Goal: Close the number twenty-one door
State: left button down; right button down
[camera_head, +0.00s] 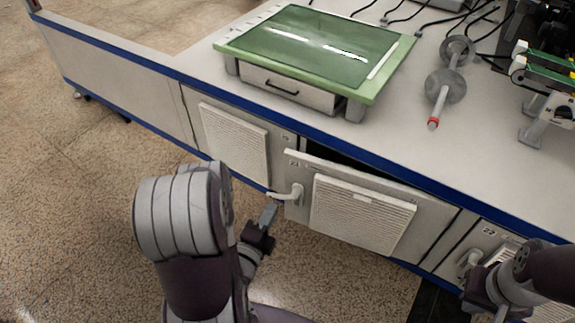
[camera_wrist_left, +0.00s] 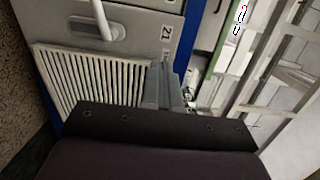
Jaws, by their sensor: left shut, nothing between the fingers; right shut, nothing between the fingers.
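The number twenty-one door (camera_head: 433,222) is a pale panel with a vent grille and a lever handle (camera_head: 292,194) at its left end. It stands slightly ajar, with a dark gap along its top edge and its left end out from the cabinet front. My left gripper (camera_head: 268,215) is shut and empty, just below and left of the handle. In the left wrist view the door (camera_wrist_left: 140,22), its "21" label and white handle (camera_wrist_left: 97,28) lie beyond the shut fingers (camera_wrist_left: 166,88). Contact with the door cannot be told. My right gripper (camera_head: 502,311) is shut and empty at lower right.
A number 22 door (camera_head: 488,236) is right of door twenty-one, near my right arm. A vented closed door (camera_head: 236,143) is on the left. The blue-edged worktop (camera_head: 400,135) overhangs, carrying a green-topped frame (camera_head: 320,45). Speckled floor in front at left is clear.

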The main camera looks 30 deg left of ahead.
aim_at(296, 166)
pick_arm(q)
jog(key=w+b, duration=0.1)
jog(key=w, duration=0.3)
jog(key=w+b, duration=0.2)
jog(key=w, duration=0.2)
jog(key=w+a+b, duration=0.1)
jog(key=w, duration=0.4)
jog(key=shift+w, duration=0.1)
jog(key=shift+w+r+b, duration=0.1)
jog(key=shift+w+b, duration=0.2)
jog(key=shift+w, duration=0.05)
